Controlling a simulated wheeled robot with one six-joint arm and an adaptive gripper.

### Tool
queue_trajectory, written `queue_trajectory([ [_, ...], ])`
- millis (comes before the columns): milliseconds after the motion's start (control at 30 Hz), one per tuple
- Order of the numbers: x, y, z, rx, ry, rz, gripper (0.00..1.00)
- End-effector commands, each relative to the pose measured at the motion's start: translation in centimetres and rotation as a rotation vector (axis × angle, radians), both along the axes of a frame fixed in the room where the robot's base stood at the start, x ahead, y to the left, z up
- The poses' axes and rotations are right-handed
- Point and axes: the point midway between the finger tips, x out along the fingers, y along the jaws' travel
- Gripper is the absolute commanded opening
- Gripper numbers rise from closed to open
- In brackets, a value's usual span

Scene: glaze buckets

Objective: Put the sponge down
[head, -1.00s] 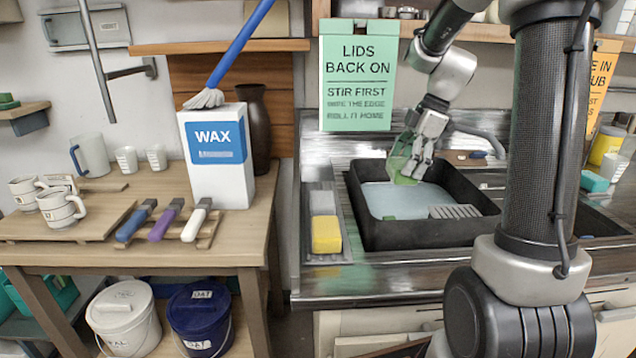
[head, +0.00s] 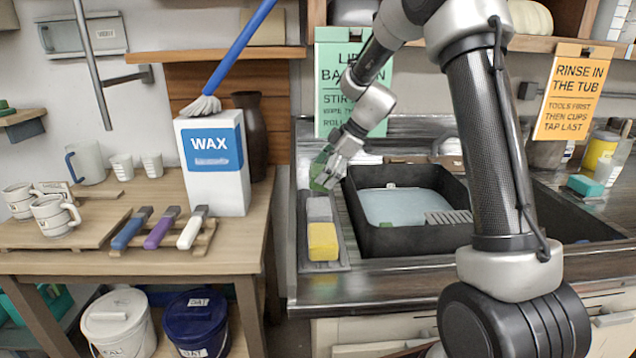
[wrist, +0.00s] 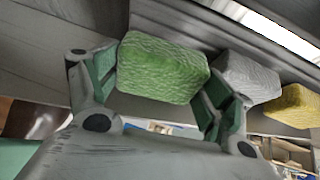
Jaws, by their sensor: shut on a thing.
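My gripper (head: 333,172) is shut on a green sponge (head: 318,172) at the far end of the narrow tray (head: 303,232) left of the black tub. In the wrist view, the green sponge (wrist: 160,68) sits between my two fingers, in line with a grey sponge (wrist: 246,78) and a yellow sponge (wrist: 294,106). In the head view the grey sponge (head: 319,209) and yellow sponge (head: 322,241) rest in the tray. I cannot tell whether the green sponge touches the tray.
The black tub (head: 420,238) with pale water (head: 405,206) stands right of the tray. A green sign (head: 330,100) hangs behind my arm.

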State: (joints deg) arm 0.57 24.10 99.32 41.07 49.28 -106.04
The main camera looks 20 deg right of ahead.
Motion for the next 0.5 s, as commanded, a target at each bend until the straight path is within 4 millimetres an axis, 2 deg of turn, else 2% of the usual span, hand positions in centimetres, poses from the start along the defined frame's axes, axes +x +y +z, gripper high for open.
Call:
queue_trajectory([
  [267, 0.6, 0.8, -2.8, -0.009, 0.008, 0.004, 0.51],
  [500, 1.4, 1.9, -2.4, -0.203, 0.172, 0.009, 0.51],
])
